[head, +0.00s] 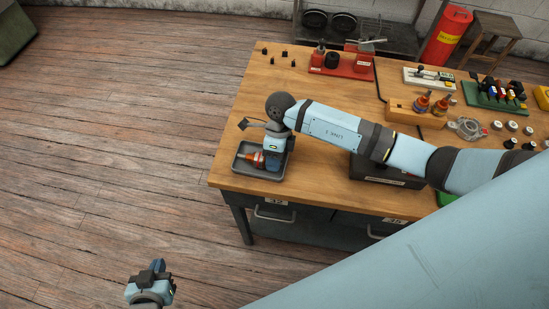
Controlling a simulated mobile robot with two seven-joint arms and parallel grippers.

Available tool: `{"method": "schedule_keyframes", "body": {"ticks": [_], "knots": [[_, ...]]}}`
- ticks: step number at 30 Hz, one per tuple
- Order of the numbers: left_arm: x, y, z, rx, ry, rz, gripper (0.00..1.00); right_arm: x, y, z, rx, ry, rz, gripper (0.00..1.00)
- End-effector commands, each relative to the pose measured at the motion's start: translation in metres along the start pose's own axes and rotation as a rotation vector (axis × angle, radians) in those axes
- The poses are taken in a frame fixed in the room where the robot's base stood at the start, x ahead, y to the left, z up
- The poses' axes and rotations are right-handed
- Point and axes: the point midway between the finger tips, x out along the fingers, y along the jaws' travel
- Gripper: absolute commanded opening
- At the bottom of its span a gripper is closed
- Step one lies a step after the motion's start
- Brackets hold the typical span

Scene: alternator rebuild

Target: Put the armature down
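In the head view, the armature appears to be the small red-orange and silver part (257,158) in a dark grey tray (246,172) at the table's near left corner. My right gripper (271,163) reaches down over the tray from above. Its fingers are at the right end of the part and partly hide it. I cannot tell whether they grip it, or whether the part rests on the tray floor. My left gripper (157,268) is low at the bottom left, off the table, away from the tray. Its finger gap cannot be made out.
The wooden table (225,155) has bare top left of and behind the tray. A dark box (365,175) stands right of the tray beneath my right arm. A red tool holder (345,65), a wooden block with bottles (405,115) and a green rack (490,97) stand further back.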

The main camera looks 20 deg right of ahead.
Motion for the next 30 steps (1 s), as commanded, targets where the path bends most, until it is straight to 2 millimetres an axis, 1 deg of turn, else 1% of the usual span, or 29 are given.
{"method": "schedule_keyframes", "body": {"ticks": [3,5,8,15,19,24,30], "knots": [[-0.002,0.000,-0.003,0.000,0.000,-0.001,0.00,-0.005,0.000,-0.001,0.002,0.002,-0.002,0.35],[-0.001,-0.001,-0.001,0.000,0.003,-0.002,0.00,-0.011,-0.001,0.000,0.001,0.000,-0.003,0.35],[0.002,-0.001,0.002,0.000,0.003,-0.002,0.00,-0.029,-0.002,-0.001,0.001,0.000,-0.005,0.35],[0.007,0.001,0.011,-0.002,-0.003,0.002,0.00,-0.081,-0.001,0.000,0.000,-0.001,-0.004,0.35],[0.009,0.003,0.013,-0.002,-0.004,0.007,0.00,-0.104,-0.001,0.000,0.001,0.000,-0.003,0.35],[0.010,0.004,0.014,-0.001,-0.003,0.010,0.00,-0.119,0.000,0.000,0.000,0.001,-0.001,0.35],[0.010,0.003,0.013,0.000,-0.001,0.010,0.00,-0.123,0.001,0.000,0.001,0.001,0.000,0.35]]}}
